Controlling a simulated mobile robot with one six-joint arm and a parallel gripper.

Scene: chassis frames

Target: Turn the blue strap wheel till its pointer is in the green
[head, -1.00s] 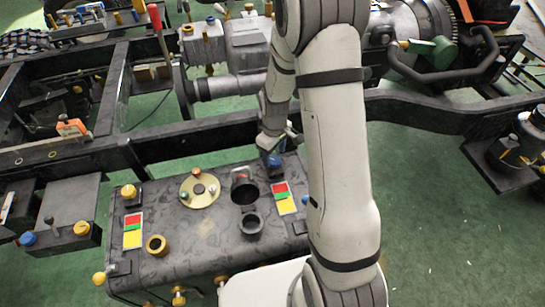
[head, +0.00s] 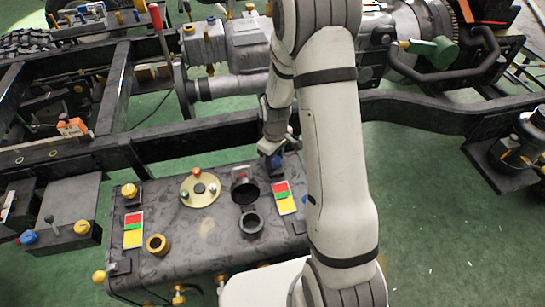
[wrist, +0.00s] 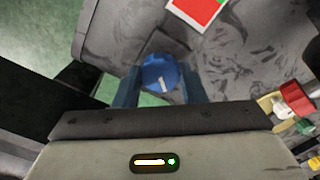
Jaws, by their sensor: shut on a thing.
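The blue strap wheel (wrist: 160,72) sits between the two fingers of my gripper (wrist: 161,92) in the wrist view. A short pale mark shows on its face. In the head view the wheel (head: 278,160) is partly hidden by my gripper (head: 272,152), at the far right corner of the dark tank. My gripper is shut on the wheel. A card (head: 284,198) with red, green and yellow bands lies on the tank near the wheel; its red part (wrist: 198,10) shows at the top of the wrist view. I cannot tell which band the pointer is at.
The tank (head: 190,240) also bears a second banded card (head: 133,230), yellow knobs, a round brass plate (head: 200,189) and an open black filler neck (head: 251,222). The dark chassis rail (head: 200,137) runs close behind the wheel.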

